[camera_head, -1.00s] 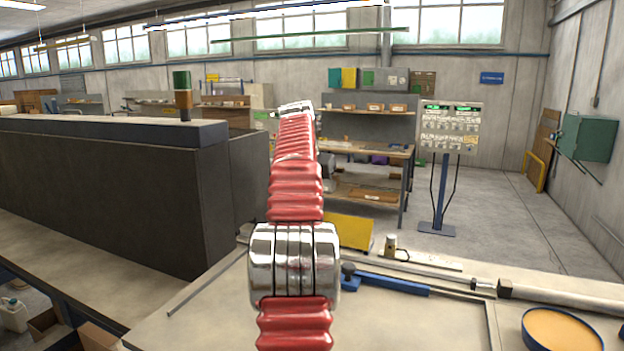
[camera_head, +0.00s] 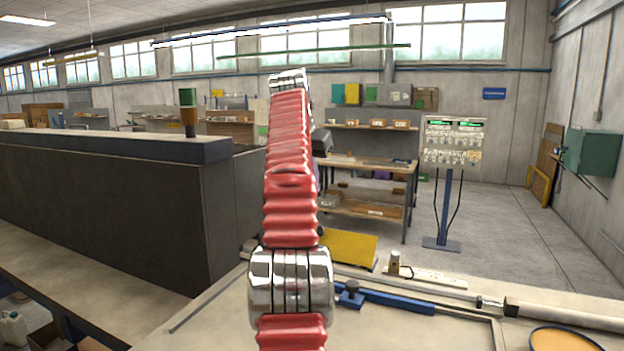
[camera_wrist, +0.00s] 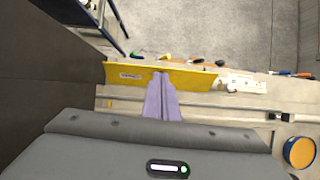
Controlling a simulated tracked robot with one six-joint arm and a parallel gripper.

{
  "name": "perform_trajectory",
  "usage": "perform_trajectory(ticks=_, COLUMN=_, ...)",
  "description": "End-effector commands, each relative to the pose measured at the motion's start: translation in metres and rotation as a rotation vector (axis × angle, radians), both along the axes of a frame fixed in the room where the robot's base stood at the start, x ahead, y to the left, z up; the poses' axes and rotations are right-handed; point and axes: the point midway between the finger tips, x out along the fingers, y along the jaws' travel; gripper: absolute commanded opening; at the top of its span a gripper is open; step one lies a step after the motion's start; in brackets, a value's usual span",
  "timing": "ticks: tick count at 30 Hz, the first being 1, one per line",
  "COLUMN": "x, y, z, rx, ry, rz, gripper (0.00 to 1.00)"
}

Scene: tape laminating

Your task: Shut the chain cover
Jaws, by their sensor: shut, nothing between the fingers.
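A yellow panel with a white label, which looks like the chain cover (camera_wrist: 190,79), lies across the upper middle of the wrist view. In the head view the yellow panel (camera_head: 347,247) shows as a slanted plate at the bench's far edge, partly hidden behind my arm. My gripper (camera_wrist: 161,76) shows as two purple fingers, shut together and empty. The fingertips overlap the panel near its middle in the wrist view; I cannot tell whether they touch it. The panel's hinge and exact angle are not clear.
A tall dark cabinet (camera_head: 110,200) stands left of my arm. On the bench lie a blue bar (camera_head: 400,300), a metal rod, a small white fixture (camera_head: 430,275) and a round orange-topped tin (camera_head: 560,341). A shelf bench and a panel board (camera_head: 452,143) stand beyond on open floor.

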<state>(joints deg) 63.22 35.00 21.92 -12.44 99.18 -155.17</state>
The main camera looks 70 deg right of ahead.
Motion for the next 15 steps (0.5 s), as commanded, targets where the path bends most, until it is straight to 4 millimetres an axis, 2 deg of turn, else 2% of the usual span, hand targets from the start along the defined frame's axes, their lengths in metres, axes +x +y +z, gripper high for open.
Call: perform_trajectory(ticks=15, x=-0.0001, y=0.0081, z=0.0119, rx=0.001, ry=-0.001, rz=0.000, gripper=0.00)
